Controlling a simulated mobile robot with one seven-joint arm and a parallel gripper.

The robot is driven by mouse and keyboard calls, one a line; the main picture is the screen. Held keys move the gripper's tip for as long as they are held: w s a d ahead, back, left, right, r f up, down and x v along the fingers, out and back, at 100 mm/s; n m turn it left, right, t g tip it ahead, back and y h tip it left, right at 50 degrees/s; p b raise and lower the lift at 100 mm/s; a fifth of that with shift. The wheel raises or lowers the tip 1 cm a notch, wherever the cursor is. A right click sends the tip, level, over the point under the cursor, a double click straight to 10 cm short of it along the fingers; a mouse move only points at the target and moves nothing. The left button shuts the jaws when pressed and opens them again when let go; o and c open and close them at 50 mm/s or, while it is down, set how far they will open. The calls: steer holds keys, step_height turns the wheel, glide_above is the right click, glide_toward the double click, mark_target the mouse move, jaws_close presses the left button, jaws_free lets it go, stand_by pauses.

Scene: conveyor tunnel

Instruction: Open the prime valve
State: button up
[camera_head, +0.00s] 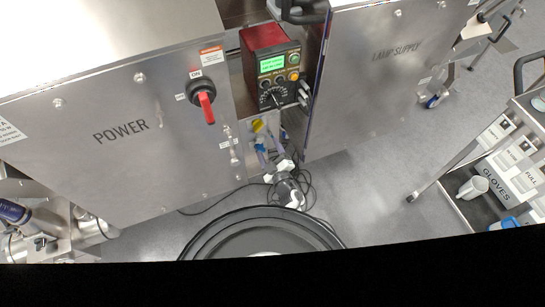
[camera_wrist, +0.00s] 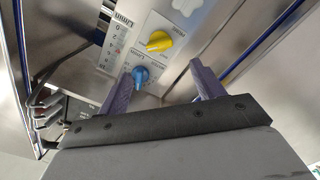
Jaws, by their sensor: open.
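A small light panel (camera_wrist: 125,38) carries a yellow knob (camera_wrist: 158,42) and, below it to the left, a blue knob (camera_wrist: 140,75). The lettering beside the yellow knob is tilted and too small to read surely, so I cannot confirm which is the prime valve. In the head view, the yellow knob (camera_head: 257,126) and blue knob (camera_head: 261,147) sit low between two cabinets. My gripper (camera_wrist: 163,68) is open, its purple fingers apart and empty. The blue knob appears near the left finger, and the yellow knob lies beyond the fingertips. I see no clear contact.
The POWER cabinet (camera_head: 120,165) with a red switch (camera_head: 207,107) stands left. The LAMP SUPPLY cabinet (camera_head: 370,90) stands right, leaving a narrow gap. A red instrument box (camera_head: 263,38) sits above the panel. Cables (camera_wrist: 42,105) run at the wrist view's left. A gloves cart (camera_head: 505,180) is far right.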

steer(key=shift+v, duration=1.7)
